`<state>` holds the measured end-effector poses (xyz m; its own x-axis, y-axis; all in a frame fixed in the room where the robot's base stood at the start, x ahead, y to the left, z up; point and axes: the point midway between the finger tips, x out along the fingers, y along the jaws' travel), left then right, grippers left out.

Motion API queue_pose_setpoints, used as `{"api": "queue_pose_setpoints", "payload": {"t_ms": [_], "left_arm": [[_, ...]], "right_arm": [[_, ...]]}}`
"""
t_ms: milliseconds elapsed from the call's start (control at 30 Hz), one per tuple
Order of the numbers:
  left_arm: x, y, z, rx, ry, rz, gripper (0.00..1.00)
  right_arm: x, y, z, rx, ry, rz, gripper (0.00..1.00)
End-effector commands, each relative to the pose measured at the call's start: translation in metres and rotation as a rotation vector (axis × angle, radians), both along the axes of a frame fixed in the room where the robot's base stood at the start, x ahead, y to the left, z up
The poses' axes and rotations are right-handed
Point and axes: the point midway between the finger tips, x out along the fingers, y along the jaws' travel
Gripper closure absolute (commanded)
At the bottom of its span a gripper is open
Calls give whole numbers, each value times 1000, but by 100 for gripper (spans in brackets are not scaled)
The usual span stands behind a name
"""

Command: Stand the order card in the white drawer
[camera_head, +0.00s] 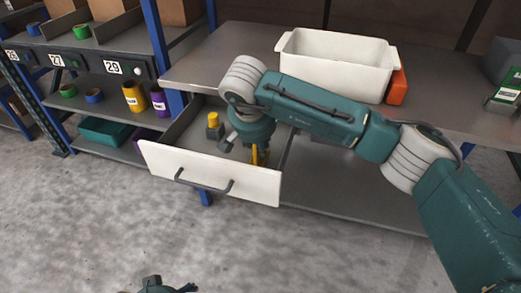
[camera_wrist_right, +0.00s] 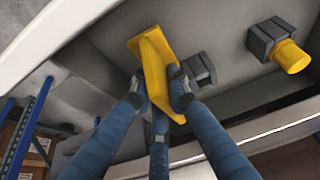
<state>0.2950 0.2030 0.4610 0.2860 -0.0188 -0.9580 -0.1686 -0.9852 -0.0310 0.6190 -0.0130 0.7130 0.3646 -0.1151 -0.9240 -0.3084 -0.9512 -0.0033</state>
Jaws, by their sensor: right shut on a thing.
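The white drawer (camera_head: 210,174) is pulled out below the bench, its grey inside showing. My right gripper (camera_head: 258,150) reaches down into it from above. In the right wrist view my right gripper (camera_wrist_right: 160,88) is shut on a flat yellow piece, which I take as the order card (camera_wrist_right: 154,70); it also shows in the head view (camera_head: 260,156). The card is inside the drawer space; whether it touches the floor I cannot tell. A teal and dark part at the bottom edge of the head view looks like my left gripper (camera_head: 156,284); its fingers are unclear.
A yellow knob on a grey block (camera_head: 213,127) stands in the drawer's left part. Another grey block (camera_wrist_right: 201,68) is close beside the card. A white bin (camera_head: 335,70) and an orange object (camera_head: 397,88) are on the bench. A shelf with cans stands left.

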Motion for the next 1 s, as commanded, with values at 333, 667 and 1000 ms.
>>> {"api": "queue_pose_setpoints", "payload": {"t_ms": [333,667,1000], "left_arm": [[-1,0,6,0,-3,0,29],[-1,0,13,-1,-10,1,29],[-1,0,14,-2,-12,2,29]], "right_arm": [[0,0,-13,1,-1,0,100],[0,0,-15,1,0,0,66],[0,0,-12,1,0,0,66]]}}
